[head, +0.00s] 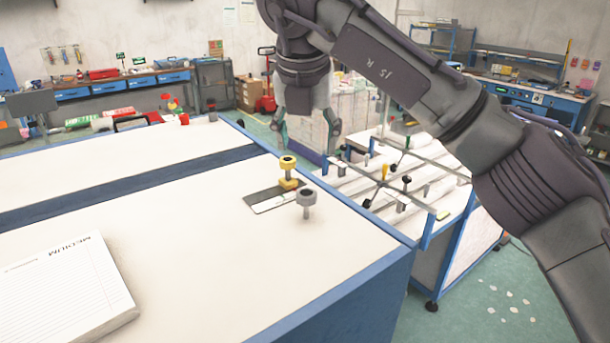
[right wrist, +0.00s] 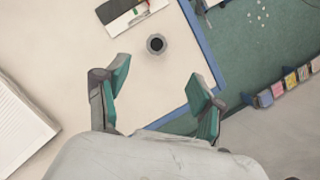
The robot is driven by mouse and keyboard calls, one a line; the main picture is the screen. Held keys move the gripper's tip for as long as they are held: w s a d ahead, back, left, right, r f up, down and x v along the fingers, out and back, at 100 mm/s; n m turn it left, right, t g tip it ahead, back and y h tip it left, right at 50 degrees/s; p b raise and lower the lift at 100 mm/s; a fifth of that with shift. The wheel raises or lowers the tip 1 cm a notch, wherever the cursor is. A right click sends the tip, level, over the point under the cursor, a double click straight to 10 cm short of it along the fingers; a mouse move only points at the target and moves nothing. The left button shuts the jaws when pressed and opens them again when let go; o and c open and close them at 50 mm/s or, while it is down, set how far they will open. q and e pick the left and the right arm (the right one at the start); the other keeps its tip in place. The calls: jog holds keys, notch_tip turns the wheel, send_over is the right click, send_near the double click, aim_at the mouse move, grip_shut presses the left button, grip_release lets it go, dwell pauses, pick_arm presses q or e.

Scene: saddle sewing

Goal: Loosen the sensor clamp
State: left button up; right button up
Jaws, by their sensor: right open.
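I cannot tell which is the sensor clamp. In the right wrist view the grey knob (right wrist: 156,43) is seen from above, just beyond my fingertips, and the plate (right wrist: 122,12) lies at the top edge. My right gripper (head: 306,146) is open and empty, apart from both posts. Its teal fingers (right wrist: 160,88) are spread wide. My left gripper is not in view.
A paper pad (head: 65,290) lies at the front left of the table (head: 190,240). A rack with rails and knobs (head: 400,185) stands past the table's right edge. Bottles and a red-topped item (head: 170,104) sit at the back. The tabletop between pad and posts is clear.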

jog(key=a, duration=0.1)
jog(key=p, duration=0.3)
send_near(306, 193)
jog(key=f, duration=0.2)
jog(key=p+x, duration=0.1)
jog(key=x, duration=0.2)
jog(key=p+x, duration=0.1)
jog(key=x, duration=0.2)
jog(key=shift+w+r+p, duration=0.2)
jog(key=shift+w+p, duration=0.1)
jog(key=shift+w, duration=0.1)
jog(key=shift+w+d+f, duration=0.1)
jog(key=shift+f, duration=0.35)
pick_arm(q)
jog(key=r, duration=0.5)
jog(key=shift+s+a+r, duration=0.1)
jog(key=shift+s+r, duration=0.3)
pick_arm(e)
jog(key=shift+f, duration=0.1)
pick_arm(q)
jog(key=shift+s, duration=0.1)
